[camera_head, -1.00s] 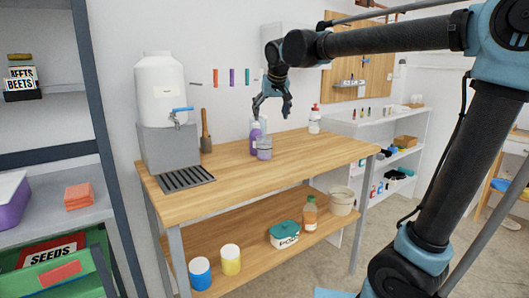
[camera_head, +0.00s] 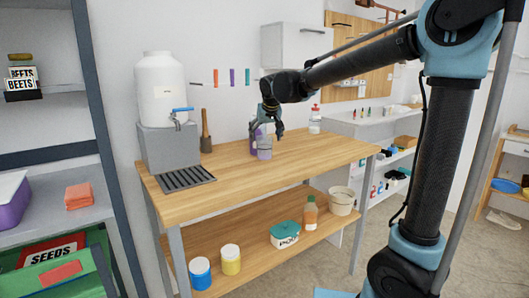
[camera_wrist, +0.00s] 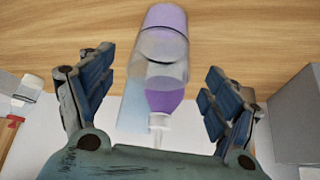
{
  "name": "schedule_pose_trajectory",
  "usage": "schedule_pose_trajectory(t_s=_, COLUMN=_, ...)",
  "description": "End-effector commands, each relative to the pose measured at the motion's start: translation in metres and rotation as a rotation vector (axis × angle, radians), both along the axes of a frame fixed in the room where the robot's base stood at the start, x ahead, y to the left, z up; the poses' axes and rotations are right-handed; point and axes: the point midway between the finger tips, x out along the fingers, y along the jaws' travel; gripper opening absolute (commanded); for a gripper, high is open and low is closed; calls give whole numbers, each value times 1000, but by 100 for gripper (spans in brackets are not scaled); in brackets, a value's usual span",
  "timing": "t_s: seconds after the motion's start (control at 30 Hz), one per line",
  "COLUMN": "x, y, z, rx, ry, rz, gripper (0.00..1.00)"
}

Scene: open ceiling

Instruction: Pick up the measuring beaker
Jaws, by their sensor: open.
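The measuring beaker (camera_head: 265,150) is a clear, purplish cylinder upright on the wooden bench. It also shows in the wrist view (camera_wrist: 163,55), between my fingers at the upper middle. A purple bottle (camera_head: 253,146) with a pale pump top stands close beside it, at the back left. In the wrist view this bottle (camera_wrist: 163,101) lies below the beaker and partly overlaps it. My gripper (camera_head: 266,129) is open and empty just above the beaker, its fingers spread to either side. It also shows in the wrist view (camera_wrist: 160,72). I cannot tell whether a finger touches the bottle.
A white water container (camera_head: 162,88) on a grey block stands at the bench's left, with a wooden mallet (camera_head: 206,130) beside it. A white bottle with a red cap (camera_head: 315,122) stands at the back right. The bench (camera_head: 310,158) is clear at the front and right.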

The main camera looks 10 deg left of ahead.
Motion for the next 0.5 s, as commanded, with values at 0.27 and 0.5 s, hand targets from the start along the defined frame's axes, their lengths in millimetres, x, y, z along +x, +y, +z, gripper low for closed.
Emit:
schedule_pose_trajectory(t_s=0.27, x=15, y=5, z=-32, rx=0, ry=0, rz=-1, gripper=81)
schedule_pose_trajectory(t_s=0.5, x=22, y=8, z=-44, rx=-1, ry=0, rz=-1, gripper=81)
